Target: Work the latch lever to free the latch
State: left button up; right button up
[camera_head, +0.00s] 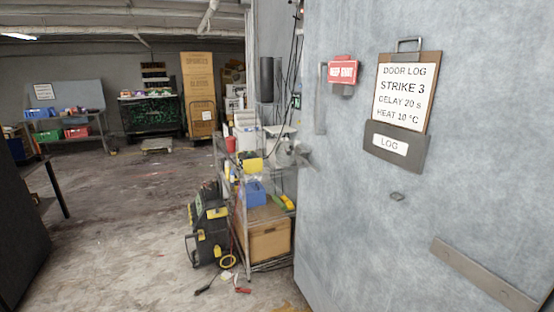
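A large grey freezer door (350,235) fills the right side of the head view. A narrow upright grey bar (321,98) is fixed near its left edge, beside a red "KEEP SHUT" tag (343,71). I cannot tell whether this bar is the latch lever. A long metal strip (482,273) with bolts runs slanting across the lower right. Neither of my grippers is in view, and nothing touches the door.
A door log board (404,90) hangs on the door, reading strike 3, delay 20 s, heat 10 °C. A wire shelf cart (270,267) and a black and yellow machine (210,228) stand left of the door. Open floor (110,225) lies further left.

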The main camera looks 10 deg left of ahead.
aim_at(298, 157)
jog(key=i+l+u, duration=0.65)
jog(key=i+l, duration=0.15)
